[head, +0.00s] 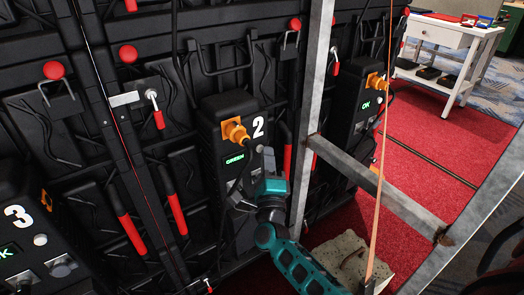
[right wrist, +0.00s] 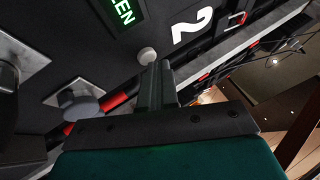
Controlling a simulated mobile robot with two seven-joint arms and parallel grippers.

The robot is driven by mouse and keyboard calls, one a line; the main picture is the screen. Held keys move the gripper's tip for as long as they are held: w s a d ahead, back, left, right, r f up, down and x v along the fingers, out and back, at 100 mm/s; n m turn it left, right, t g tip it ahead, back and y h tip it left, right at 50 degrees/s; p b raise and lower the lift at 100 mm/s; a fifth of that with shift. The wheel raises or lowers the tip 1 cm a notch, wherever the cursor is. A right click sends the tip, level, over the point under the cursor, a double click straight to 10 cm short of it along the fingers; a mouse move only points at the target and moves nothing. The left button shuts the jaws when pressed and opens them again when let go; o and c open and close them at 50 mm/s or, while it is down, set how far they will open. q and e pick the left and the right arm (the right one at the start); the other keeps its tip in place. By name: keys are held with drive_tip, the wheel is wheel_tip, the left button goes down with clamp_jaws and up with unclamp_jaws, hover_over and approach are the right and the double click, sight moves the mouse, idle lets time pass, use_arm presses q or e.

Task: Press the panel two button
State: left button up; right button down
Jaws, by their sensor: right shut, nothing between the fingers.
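The panel two box (head: 215,112) is black, with a white number 2 (head: 258,127), an orange plug (head: 235,131) and a small green-lit display (head: 234,159). In the right wrist view its display (right wrist: 122,12) and number 2 (right wrist: 192,25) are close. A round pale button (right wrist: 147,55) lies below the display and number there. My right gripper (head: 268,160) is shut and empty in front of panel two. In the right wrist view its fingertips (right wrist: 158,68) are right beside the button; I cannot tell whether they touch it. My left gripper is not in view.
A panel marked 3 (head: 18,214) is at the lower left, and another box with an OK display (head: 366,104) is to the right. A grey metal frame post (head: 312,110) stands just right of my right gripper. A white table (head: 450,40) is at the back right.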

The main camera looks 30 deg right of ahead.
drive_tip(key=shift+s, duration=0.1)
idle(0.3)
drive_tip(key=shift+s+p, duration=0.35)
drive_tip(key=shift+s, duration=0.35)
drive_tip(key=shift+s, duration=0.15)
drive_tip(key=s, duration=0.1)
drive_tip(key=s+p, duration=0.1)
drive_tip(key=s, duration=0.2)
drive_tip(key=shift+s+d+p, duration=0.25)
drive_tip(key=shift+s+p, duration=0.15)
idle(0.4)
